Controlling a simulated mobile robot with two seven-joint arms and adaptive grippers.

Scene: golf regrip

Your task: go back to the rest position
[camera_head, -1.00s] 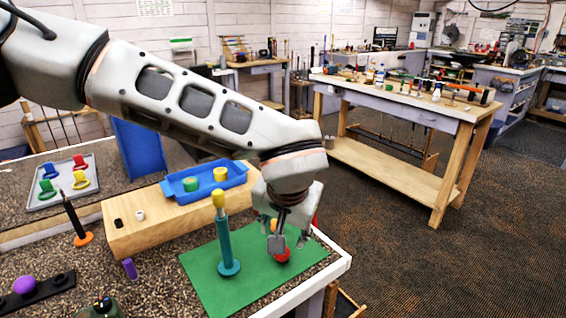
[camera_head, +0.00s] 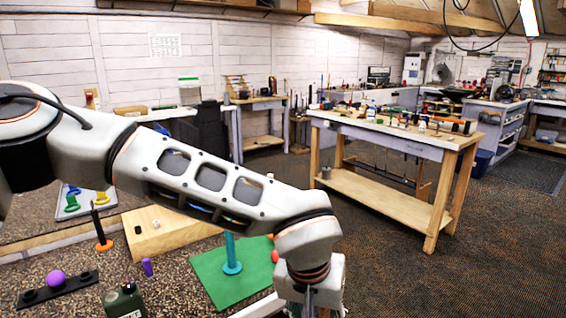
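My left arm crosses the view from the left, and its gripper (camera_head: 315,306) hangs at the bottom edge, right of the green mat (camera_head: 222,285). The fingers are mostly cut off by the frame, so I cannot see whether they are open or shut. On the mat stands a teal stand (camera_head: 231,255), its upper part hidden behind my arm. A red piece (camera_head: 275,256) shows beside my wrist, partly covered by it. My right gripper is out of view.
On the speckled table are a wooden block (camera_head: 165,235), a black rack with a purple ball (camera_head: 56,278), an orange-based stand (camera_head: 104,245), a small purple piece (camera_head: 147,267) and a dark green canister (camera_head: 124,303). A workbench (camera_head: 398,135) stands beyond open carpet.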

